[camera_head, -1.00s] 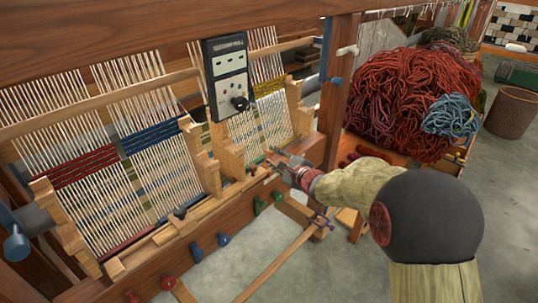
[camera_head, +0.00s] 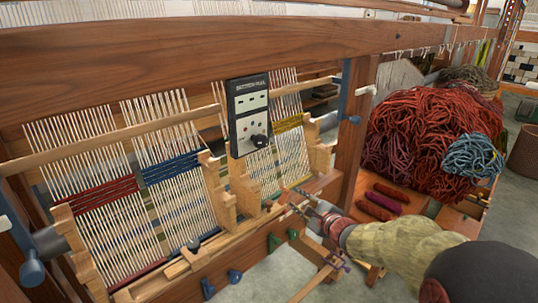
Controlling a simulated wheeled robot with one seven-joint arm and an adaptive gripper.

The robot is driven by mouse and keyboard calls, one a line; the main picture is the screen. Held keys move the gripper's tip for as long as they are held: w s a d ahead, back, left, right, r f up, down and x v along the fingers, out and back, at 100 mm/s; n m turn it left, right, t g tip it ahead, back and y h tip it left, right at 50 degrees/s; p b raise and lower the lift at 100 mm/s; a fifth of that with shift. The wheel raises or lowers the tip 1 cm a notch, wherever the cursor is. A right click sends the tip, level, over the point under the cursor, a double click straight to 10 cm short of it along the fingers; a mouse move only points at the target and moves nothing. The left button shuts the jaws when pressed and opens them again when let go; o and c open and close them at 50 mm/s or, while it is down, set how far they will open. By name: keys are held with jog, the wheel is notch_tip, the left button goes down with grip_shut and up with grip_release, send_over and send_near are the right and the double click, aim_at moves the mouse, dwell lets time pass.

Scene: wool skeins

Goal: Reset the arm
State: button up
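My gripper (camera_head: 300,200) is at the front edge of the wooden loom (camera_head: 190,45), near the lower right end of the warp threads. It is small in the view, and whether its fingers are open or shut cannot be made out. I see nothing clearly held in it. My arm reaches in from the lower right corner, with a pale, wool-like forearm and a dark round joint.
A control box (camera_head: 249,115) hangs on the loom. A large heap of red wool (camera_head: 425,130) with a blue skein (camera_head: 472,157) lies at right. Small red skeins (camera_head: 373,207) lie below it. A wicker basket (camera_head: 523,153) stands at the right edge. Grey floor is free at lower middle.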

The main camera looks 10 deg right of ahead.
jog(key=s+a+f+n+g+y, duration=0.2)
jog(key=s+a+n+g, duration=0.25)
jog(key=s, duration=0.45)
jog(key=s+a+f+n+g+y, duration=0.2)
jog(key=s+a+n+g, duration=0.1)
jog(key=s+a+n, duration=0.4)
jog(key=s+d+r+n+g+h+p, duration=0.1)
jog(key=s+d+r+n+h, duration=0.15)
jog(key=s, duration=0.45)
jog(key=s+d+r+n+g+h+p, duration=0.1)
jog(key=s+d+n+h+p, duration=0.2)
jog(key=s, duration=0.5)
jog(key=s+d+r+n+g+h, duration=0.1)
jog(key=s+d+r+n+g, duration=0.2)
jog(key=s, duration=0.4)
jog(key=s+d+r+n+t+h+p, duration=0.2)
jog(key=d+r+t+p, duration=0.1)
jog(key=r, duration=0.5)
jog(key=shift+s+r+t, duration=0.15)
jog(key=shift+s+t, duration=0.2)
